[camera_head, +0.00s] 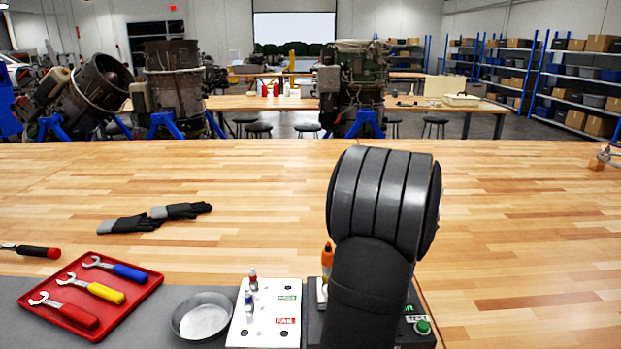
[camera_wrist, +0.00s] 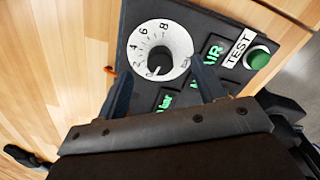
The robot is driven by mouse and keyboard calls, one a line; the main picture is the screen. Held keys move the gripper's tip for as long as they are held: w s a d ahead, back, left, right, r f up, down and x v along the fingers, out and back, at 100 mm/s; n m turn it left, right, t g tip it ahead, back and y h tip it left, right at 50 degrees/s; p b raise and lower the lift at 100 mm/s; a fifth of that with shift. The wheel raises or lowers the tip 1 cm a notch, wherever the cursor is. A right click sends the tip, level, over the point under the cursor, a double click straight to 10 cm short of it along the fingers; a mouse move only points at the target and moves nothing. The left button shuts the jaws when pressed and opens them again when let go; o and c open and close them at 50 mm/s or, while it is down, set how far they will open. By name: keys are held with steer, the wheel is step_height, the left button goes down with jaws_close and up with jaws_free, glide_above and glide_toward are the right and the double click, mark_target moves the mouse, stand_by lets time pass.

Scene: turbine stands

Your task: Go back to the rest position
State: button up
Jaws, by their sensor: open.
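My gripper (camera_wrist: 163,78) is open, with its two dark fingers spread apart in the wrist view. Between and beyond the fingers is a numbered white dial (camera_wrist: 142,37) with a black knob (camera_wrist: 160,62) on a dark panel (camera_wrist: 185,14). No object shows between the fingertips; I cannot tell how far they are from the panel. In the head view my dark arm rises in front of the panel and hides most of it. My gripper itself is hidden there.
The panel has a green TEST button (camera_wrist: 258,58), also in the head view (camera_head: 422,327). A white PASS/FAIL board (camera_head: 263,313), metal bowl (camera_head: 203,316) and red tray (camera_head: 125,310) of wrenches lie left of my arm. Gloves (camera_head: 155,217) lie farther back.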

step_height(320, 180, down, 3)
steer(key=shift+f, duration=0.2)
steer(key=m, duration=0.5)
steer(key=shift+m, duration=0.3)
stand_by(0.3)
